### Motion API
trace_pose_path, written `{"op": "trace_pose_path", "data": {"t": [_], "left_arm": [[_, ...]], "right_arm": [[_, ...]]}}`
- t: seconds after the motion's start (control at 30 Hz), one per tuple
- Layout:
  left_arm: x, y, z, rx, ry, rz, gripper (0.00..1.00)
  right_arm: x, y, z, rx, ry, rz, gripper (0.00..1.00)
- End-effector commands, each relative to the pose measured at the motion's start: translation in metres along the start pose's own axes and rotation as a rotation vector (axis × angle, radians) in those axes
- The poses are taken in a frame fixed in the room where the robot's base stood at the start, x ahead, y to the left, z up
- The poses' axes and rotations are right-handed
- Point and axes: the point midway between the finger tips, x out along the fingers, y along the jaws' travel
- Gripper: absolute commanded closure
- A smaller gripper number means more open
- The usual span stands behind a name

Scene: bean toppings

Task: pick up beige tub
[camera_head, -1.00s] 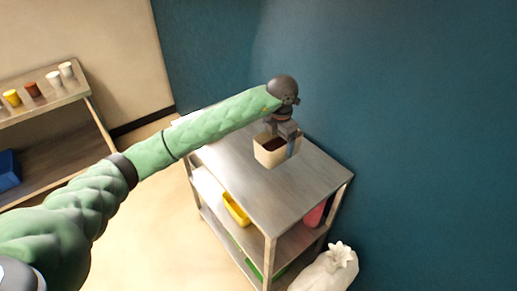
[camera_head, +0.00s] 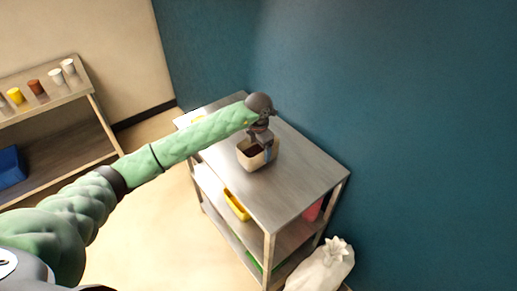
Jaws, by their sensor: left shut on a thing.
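The beige tub (camera_head: 249,161) is a small open box with dark contents, at the top of the metal shelf unit (camera_head: 283,190). My left gripper (camera_head: 266,150) comes down over it from above and is shut on its wall. The arm hides part of the tub's far side. I cannot tell whether the tub's base touches the shelf top or is slightly above it. My right gripper is not in view.
A yellow bin (camera_head: 237,205) and a red bin (camera_head: 314,209) sit on the shelf below. A white sack (camera_head: 321,268) stands on the floor beside the unit. A left shelf holds several cups and a blue bin (camera_head: 11,167). The near shelf top is clear.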

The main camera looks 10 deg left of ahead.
Motion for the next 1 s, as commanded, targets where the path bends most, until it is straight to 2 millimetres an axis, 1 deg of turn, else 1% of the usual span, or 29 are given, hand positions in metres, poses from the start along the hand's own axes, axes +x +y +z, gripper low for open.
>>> {"op": "trace_pose_path", "data": {"t": [0.1,0.23,0.53,0.7,0.73,0.8,1.0], "left_arm": [[0.007,0.0,0.0,-0.001,-0.001,0.0,0.55],[0.013,0.0,0.0,-0.001,-0.001,0.001,0.55],[0.015,0.0,0.0,0.0,-0.001,0.001,0.55],[0.017,0.0,0.0,0.0,-0.001,0.001,0.55],[0.017,0.0,0.0,0.0,0.0,0.001,0.13],[0.017,0.0,0.0,0.0,0.0,0.001,0.0],[0.017,0.0,0.0,0.0,0.0,0.001,0.0]], "right_arm": [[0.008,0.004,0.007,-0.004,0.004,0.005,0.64],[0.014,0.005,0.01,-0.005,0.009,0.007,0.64],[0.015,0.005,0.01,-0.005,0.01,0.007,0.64],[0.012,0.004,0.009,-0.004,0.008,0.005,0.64],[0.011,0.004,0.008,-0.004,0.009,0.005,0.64],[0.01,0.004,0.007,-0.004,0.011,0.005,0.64],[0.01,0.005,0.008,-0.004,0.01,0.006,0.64]]}}
